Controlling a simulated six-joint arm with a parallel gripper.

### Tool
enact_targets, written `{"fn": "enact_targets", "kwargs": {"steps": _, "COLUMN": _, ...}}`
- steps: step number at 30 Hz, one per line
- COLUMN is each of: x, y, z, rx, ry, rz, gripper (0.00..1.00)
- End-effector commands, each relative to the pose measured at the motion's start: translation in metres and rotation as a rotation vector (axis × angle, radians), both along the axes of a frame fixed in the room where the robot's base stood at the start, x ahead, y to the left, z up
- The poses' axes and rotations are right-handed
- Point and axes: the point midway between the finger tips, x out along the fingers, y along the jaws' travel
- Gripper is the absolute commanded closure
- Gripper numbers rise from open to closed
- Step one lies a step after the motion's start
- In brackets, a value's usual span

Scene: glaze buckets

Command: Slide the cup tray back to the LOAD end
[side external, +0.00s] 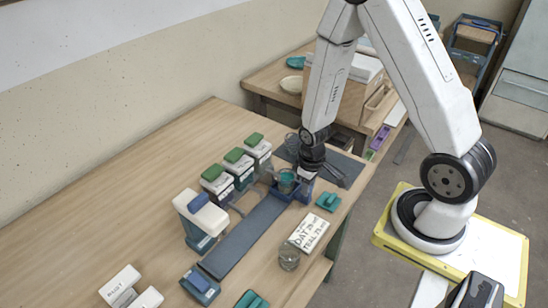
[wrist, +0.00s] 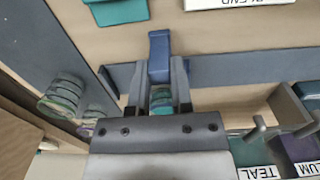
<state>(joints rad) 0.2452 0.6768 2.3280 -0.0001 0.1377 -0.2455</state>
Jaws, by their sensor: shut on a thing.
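The cup tray (side external: 303,192) is a small blue carriage at the far end of a long dark slide rail (side external: 240,238). A clear cup with teal contents (side external: 286,181) stands at the tray. My gripper (side external: 308,178) is down at the tray, shut on its blue upright part. In the wrist view, the blue part of the tray (wrist: 159,50) sits between my fingers (wrist: 159,82), and the teal cup (wrist: 160,98) shows just below it, partly hidden by my gripper. The rail (wrist: 245,68) runs off to the right there. No LOAD marking is readable.
Three green-lidded dispensers (side external: 238,162) and a white station (side external: 201,216) line the rail's far side. A written card (side external: 308,232), a clear cup (side external: 289,257) and a teal block (side external: 328,201) lie on the near side. Stacked cups (wrist: 63,96) stand on a dark mat. The rail's surface looks clear.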

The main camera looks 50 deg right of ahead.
Motion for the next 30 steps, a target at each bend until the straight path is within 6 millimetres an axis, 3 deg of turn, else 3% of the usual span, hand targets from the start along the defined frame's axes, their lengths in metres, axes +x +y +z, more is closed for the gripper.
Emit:
{"fn": "enact_targets", "kwargs": {"steps": 11, "x": 0.001, "y": -0.002, "z": 0.001, "rx": -0.001, "ry": -0.004, "rz": -0.001, "gripper": 1.00}}
{"fn": "enact_targets", "kwargs": {"steps": 30, "x": 0.002, "y": -0.032, "z": 0.001, "rx": -0.002, "ry": -0.005, "rz": -0.002, "gripper": 1.00}}
